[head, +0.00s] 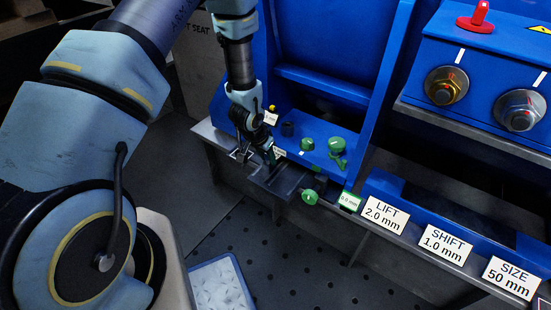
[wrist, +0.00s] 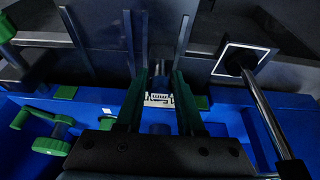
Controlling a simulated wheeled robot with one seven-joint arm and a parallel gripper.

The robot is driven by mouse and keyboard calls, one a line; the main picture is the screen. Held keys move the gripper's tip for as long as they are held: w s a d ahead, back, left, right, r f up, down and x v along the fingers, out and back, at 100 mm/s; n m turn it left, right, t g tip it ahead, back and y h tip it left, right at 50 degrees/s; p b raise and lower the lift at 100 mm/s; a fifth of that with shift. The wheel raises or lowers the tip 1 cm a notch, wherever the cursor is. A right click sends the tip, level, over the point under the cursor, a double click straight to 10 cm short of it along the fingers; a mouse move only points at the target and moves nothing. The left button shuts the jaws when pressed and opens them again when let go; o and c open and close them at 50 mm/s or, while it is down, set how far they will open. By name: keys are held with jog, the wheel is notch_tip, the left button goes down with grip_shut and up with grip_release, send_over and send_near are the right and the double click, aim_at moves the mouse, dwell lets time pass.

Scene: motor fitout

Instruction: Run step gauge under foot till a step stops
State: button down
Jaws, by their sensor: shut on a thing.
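My gripper (head: 270,162) reaches down at the left end of a blue machine base (head: 318,160). In the wrist view its two dark fingers (wrist: 163,85) close around a small pale piece with dark marks (wrist: 158,99), which I take to be the step gauge. Its steps are too small to make out, and the fingers hide part of it. A small white tag (head: 279,152) shows beside the fingers in the head view. The foot is probably part of the blue base by the gripper; I cannot tell whether the gauge touches it or is under it.
Green knobs (head: 337,146) stand on the base, and another green knob (head: 309,197) sits at its front. A small display reads 0.0 mm (head: 349,201). Signs read LIFT 2.0 mm (head: 386,215), SHIFT 1.0 mm (head: 447,244) and SIZE 50 mm (head: 511,277). A blue-rimmed tray (head: 240,270) lies below.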

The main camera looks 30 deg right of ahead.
jog(key=s+a, duration=0.7)
jog(key=a, duration=0.6)
jog(key=shift+s, duration=0.15)
dwell(1.9)
dwell(0.3)
notch_tip(320, 180, up, 5)
jog(key=p, duration=0.4)
dwell(0.5)
dwell(0.5)
